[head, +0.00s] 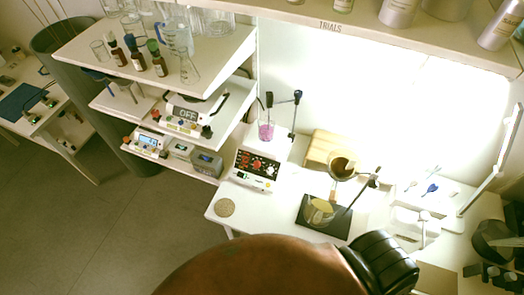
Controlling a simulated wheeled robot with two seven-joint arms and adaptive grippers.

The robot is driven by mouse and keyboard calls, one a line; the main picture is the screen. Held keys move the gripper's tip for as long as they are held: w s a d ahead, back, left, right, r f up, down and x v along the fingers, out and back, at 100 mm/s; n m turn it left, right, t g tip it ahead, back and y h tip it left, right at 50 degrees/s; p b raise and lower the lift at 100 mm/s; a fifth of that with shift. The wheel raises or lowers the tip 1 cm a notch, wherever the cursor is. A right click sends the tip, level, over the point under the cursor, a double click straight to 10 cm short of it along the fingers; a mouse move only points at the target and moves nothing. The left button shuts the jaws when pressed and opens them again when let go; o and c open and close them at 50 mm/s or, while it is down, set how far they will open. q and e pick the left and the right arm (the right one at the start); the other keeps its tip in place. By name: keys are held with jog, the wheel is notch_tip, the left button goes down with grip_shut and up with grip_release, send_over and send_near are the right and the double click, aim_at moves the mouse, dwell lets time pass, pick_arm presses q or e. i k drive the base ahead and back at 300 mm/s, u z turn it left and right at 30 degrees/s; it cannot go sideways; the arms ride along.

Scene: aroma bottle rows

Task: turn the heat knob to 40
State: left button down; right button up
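A white hotplate (257,171) stands on the white bench right of the shelf unit. Its black front panel has a red display at the left, too small to read, and a red knob (257,165) near the middle. I cannot tell which knob is the heat knob or where it points. A beaker with pink-purple contents (266,132) sits on top of the hotplate. A second device with an OFF sign (188,114) and red knobs stands on the middle shelf. Neither of my grippers is in view.
A large brown and black shape close to the camera hides the bench front. A round cork mat (225,207) lies left of it. A stand with a funnel (342,168) is right of the hotplate. Glassware and brown bottles (139,62) fill the top shelf.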

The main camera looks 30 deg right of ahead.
aim_at(257, 165)
jog(key=z, duration=0.9)
